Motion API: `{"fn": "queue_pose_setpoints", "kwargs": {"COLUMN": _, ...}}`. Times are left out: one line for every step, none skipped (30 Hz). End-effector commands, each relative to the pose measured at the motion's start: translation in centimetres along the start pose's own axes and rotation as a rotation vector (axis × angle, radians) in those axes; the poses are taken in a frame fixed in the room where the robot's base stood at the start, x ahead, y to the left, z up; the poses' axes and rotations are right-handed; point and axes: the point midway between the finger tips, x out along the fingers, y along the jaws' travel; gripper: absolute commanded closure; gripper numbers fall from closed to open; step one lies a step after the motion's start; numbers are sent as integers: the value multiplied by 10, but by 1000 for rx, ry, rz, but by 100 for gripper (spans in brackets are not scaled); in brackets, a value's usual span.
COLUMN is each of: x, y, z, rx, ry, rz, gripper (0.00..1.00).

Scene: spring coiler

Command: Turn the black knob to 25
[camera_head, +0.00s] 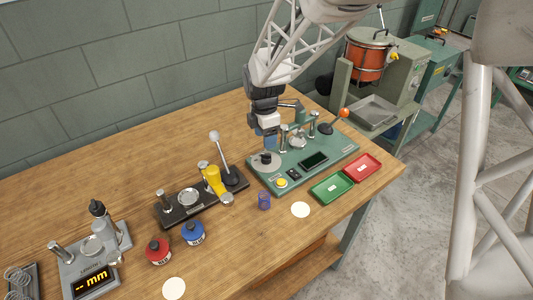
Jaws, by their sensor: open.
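The black knob (265,157) stands on a pale round dial plate (255,164) at the left end of the green spring coiler base (335,158). The dial marks are too small to read, so I cannot tell the knob's setting. My gripper (268,143) hangs pointing down just above the knob, with bluish fingertips. It is open and seems empty. I cannot tell whether the fingertips touch the knob or sit around it. The coiler's dark display (313,160) shows no readable number.
A yellow button (281,183) sits in front of the knob, and an orange-tipped lever (343,113) is at the right.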

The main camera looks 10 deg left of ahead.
Motion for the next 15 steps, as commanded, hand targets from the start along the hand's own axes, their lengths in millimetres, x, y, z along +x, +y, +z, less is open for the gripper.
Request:
{"fn": "queue_pose_setpoints", "kwargs": {"x": 0, "y": 0, "z": 0, "rx": 0, "ry": 0, "rz": 0, "gripper": 39}}
{"fn": "queue_pose_setpoints", "kwargs": {"x": 1, "y": 0, "z": 0, "rx": 0, "ry": 0, "rz": 0, "gripper": 39}}
{"fn": "queue_pose_setpoints", "kwargs": {"x": 1, "y": 0, "z": 0, "rx": 1, "ry": 0, "rz": 0, "gripper": 39}}
{"fn": "queue_pose_setpoints", "kwargs": {"x": 2, "y": 0, "z": 0, "rx": 1, "ry": 0, "rz": 0, "gripper": 39}}
{"fn": "queue_pose_setpoints", "kwargs": {"x": 3, "y": 0, "z": 0, "rx": 1, "ry": 0, "rz": 0, "gripper": 39}}
{"fn": "queue_pose_setpoints", "kwargs": {"x": 5, "y": 0, "z": 0, "rx": 1, "ry": 0, "rz": 0, "gripper": 39}}
{"fn": "queue_pose_setpoints", "kwargs": {"x": 7, "y": 0, "z": 0, "rx": 1, "ry": 0, "rz": 0, "gripper": 39}}
{"fn": "queue_pose_setpoints", "kwargs": {"x": 9, "y": 0, "z": 0, "rx": 1, "ry": 0, "rz": 0, "gripper": 39}}
{"fn": "queue_pose_setpoints", "kwargs": {"x": 12, "y": 0, "z": 0, "rx": 1, "ry": 0, "rz": -1, "gripper": 39}}
{"fn": "queue_pose_setpoints", "kwargs": {"x": 14, "y": 0, "z": 0, "rx": 1, "ry": 0, "rz": -1, "gripper": 39}}
{"fn": "queue_pose_setpoints", "kwargs": {"x": 17, "y": 0, "z": 0, "rx": 1, "ry": 0, "rz": -1, "gripper": 39}}
{"fn": "queue_pose_setpoints", "kwargs": {"x": 21, "y": -1, "z": 0, "rx": 1, "ry": 0, "rz": -2, "gripper": 39}}
{"fn": "queue_pose_setpoints", "kwargs": {"x": 24, "y": 0, "z": 0, "rx": 1, "ry": 0, "rz": -2, "gripper": 39}}
{"fn": "queue_pose_setpoints", "kwargs": {"x": 28, "y": 0, "z": 0, "rx": 1, "ry": 0, "rz": -1, "gripper": 39}}
{"fn": "queue_pose_setpoints", "kwargs": {"x": 33, "y": 0, "z": 0, "rx": 1, "ry": 0, "rz": -2, "gripper": 39}}
